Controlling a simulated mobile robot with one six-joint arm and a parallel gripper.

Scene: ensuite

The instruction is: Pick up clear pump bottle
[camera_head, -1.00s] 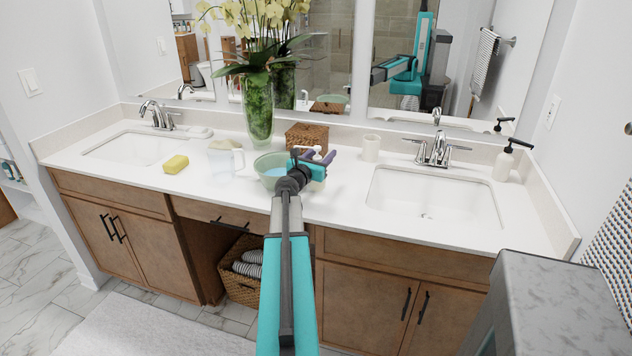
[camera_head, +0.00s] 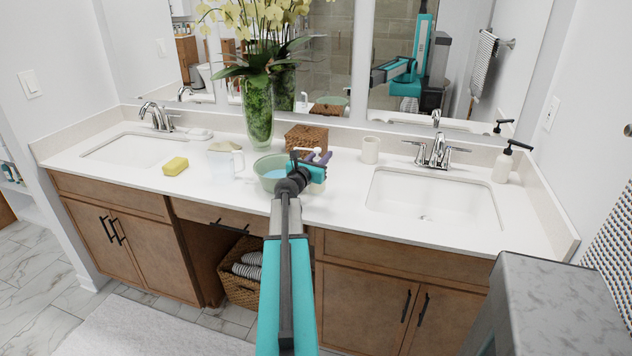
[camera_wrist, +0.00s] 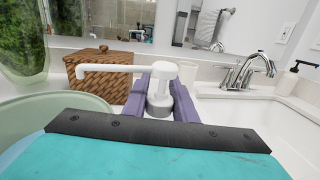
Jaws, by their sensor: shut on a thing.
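The clear pump bottle (camera_wrist: 160,84) shows its white pump head and long spout pointing left in the wrist view. Its collar stands between the purple fingers of my gripper (camera_wrist: 161,100), which are shut on it. The bottle's lower body is hidden behind the dark and teal part of my gripper. In the head view my gripper (camera_head: 318,157) is over the counter, just right of the green bowl, with the white pump top (camera_head: 312,152) showing at the fingers. I cannot tell whether the bottle touches the counter.
A green bowl (camera_head: 262,160) is close on the left. A wicker box (camera_head: 306,139) stands behind, and a beige cup (camera_head: 370,149) and sink (camera_head: 430,200) lie to the right. A tall plant vase (camera_head: 258,112) and yellow sponge (camera_head: 175,165) are farther left.

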